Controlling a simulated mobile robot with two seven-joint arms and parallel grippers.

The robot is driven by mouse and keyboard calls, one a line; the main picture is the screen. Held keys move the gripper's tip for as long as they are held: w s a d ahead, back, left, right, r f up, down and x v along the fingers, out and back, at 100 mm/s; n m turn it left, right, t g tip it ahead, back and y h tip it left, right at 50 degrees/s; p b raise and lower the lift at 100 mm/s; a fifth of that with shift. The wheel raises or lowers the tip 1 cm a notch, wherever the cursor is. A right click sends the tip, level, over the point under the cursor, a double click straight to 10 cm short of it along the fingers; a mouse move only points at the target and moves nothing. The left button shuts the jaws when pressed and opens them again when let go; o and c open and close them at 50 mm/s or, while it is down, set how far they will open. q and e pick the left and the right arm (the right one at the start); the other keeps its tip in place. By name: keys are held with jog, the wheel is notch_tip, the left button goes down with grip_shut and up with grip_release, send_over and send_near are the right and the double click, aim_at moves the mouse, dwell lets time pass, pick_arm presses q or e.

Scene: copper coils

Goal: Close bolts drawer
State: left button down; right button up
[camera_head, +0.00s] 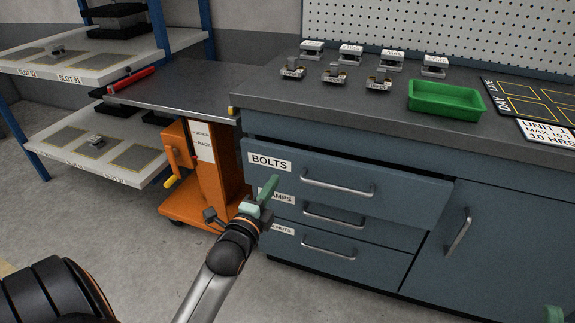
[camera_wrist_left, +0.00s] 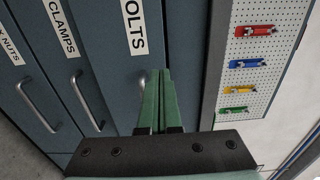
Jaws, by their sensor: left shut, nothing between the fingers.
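The bolts drawer (camera_head: 400,200) is the top blue-grey drawer under the workbench, with a "BOLTS" label and a metal bar handle (camera_head: 338,188). Its front stands out past the drawers below, with a dark gap above, so it is partly open. My left gripper (camera_head: 269,188) is shut and empty, with green fingers upright before the left part of the drawer front, below the label. In the left wrist view its fingers (camera_wrist_left: 158,100) point at the drawer front and partly hide the handle; contact cannot be told. A green tip of my right gripper (camera_head: 555,314) shows at the bottom right corner.
Clamps drawer (camera_head: 375,230) and lowest drawer (camera_head: 365,262) sit below, with bar handles. A cabinet door (camera_head: 500,240) is at right. An orange cart (camera_head: 205,175) stands left. The bench top holds a green tray (camera_head: 446,98) and several metal parts.

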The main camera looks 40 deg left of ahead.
aim_at(290, 154)
pick_arm(q)
jog(key=b+x, duration=0.3)
jog(key=x, duration=0.6)
jog(key=shift+w+a+f, duration=0.1)
jog(key=shift+w, duration=0.2)
pick_arm(e)
jog(key=f, duration=0.3)
jog(key=shift+w+a+f+m, duration=0.15)
jog(key=shift+a+f+m, duration=0.05)
jog(key=shift+f+m, duration=0.1)
pick_arm(q)
jog(key=x, duration=0.4)
jog(key=shift+w, duration=0.25)
jog(key=shift+a+r, duration=0.15)
jog(key=shift+r, duration=0.15)
pick_arm(e)
jog(key=shift+s+d+r, duration=0.1)
jog(key=shift+s+r, duration=0.05)
jog(key=shift+s, duration=0.1)
pick_arm(q)
jog(key=shift+s, duration=0.1)
pick_arm(e)
jog(key=shift+r, duration=0.1)
